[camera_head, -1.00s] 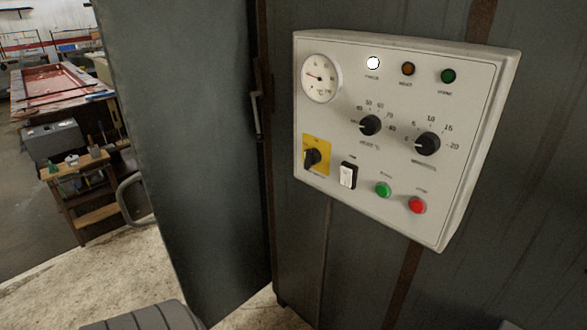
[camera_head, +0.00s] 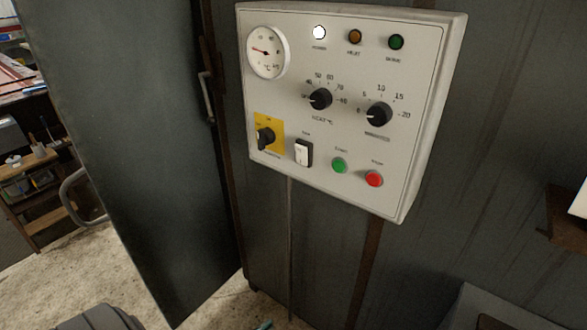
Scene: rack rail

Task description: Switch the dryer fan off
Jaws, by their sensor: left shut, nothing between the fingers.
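The dryer's control panel (camera_head: 345,60) is a pale grey box on the dark metal cabinet. The fan switch (camera_head: 303,152) is a white rocker in a black frame, low on the panel, right of the yellow-backed rotary switch (camera_head: 265,138). I cannot tell which way the rocker is tipped. Only a small teal tip of what looks like my left gripper (camera_head: 265,325) shows at the bottom edge, well below the panel and apart from it. It is shut and empty; most of it is out of frame. My right gripper is not in view.
Above and right of the switch are two black knobs (camera_head: 320,98) and (camera_head: 379,114). A green button (camera_head: 339,165) and a red button (camera_head: 373,178) sit to its right. A dark door (camera_head: 130,130) stands at the left. The space before the panel looks clear.

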